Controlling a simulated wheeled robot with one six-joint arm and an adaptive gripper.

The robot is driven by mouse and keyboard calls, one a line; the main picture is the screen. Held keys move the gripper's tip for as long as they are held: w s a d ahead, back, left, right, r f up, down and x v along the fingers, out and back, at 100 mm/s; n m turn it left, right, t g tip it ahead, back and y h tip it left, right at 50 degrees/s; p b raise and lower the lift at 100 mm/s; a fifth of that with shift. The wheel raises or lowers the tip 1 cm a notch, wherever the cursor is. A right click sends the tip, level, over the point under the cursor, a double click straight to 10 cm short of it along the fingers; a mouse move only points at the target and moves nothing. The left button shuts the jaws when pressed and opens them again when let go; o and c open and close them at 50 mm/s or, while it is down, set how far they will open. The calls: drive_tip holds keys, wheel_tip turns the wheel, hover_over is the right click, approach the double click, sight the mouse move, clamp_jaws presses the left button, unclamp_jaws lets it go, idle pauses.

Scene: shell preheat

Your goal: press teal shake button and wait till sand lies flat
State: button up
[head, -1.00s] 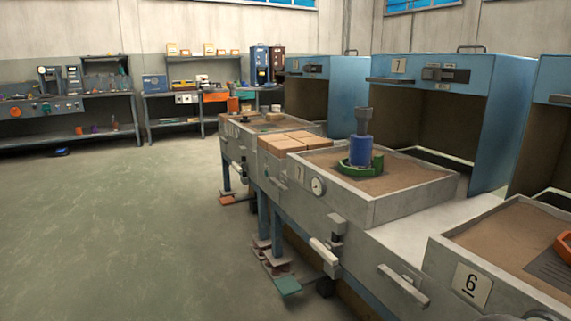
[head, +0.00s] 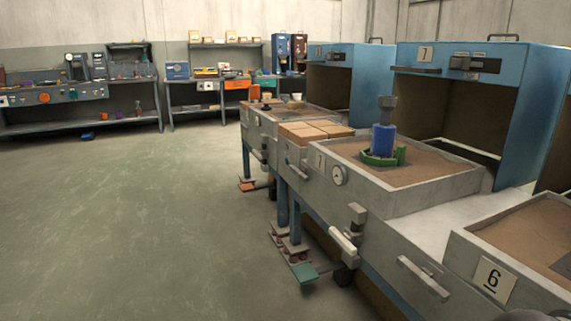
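Station 7 has a grey sand tray (head: 427,203) with brown sand (head: 432,175) in it. A blue cylinder with a grey top (head: 383,138) stands upright in the sand inside a green holder (head: 378,161). The sand around it looks mostly even, but fine relief is too small to tell. A teal pedal-like plate (head: 303,273) sits low near the floor below station 7; I cannot tell whether it is the shake button. No other clear teal button shows on the tray's front.
A blue hood (head: 552,75) stands open behind tray 7. Tray 6, with its number plate (head: 494,279), is at the lower right. Tan blocks (head: 318,131) lie left of tray 7. An orange pedal (head: 248,186) is farther back. Open floor (head: 130,220) fills the left.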

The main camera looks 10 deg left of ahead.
clamp_jaws()
idle(1.1)
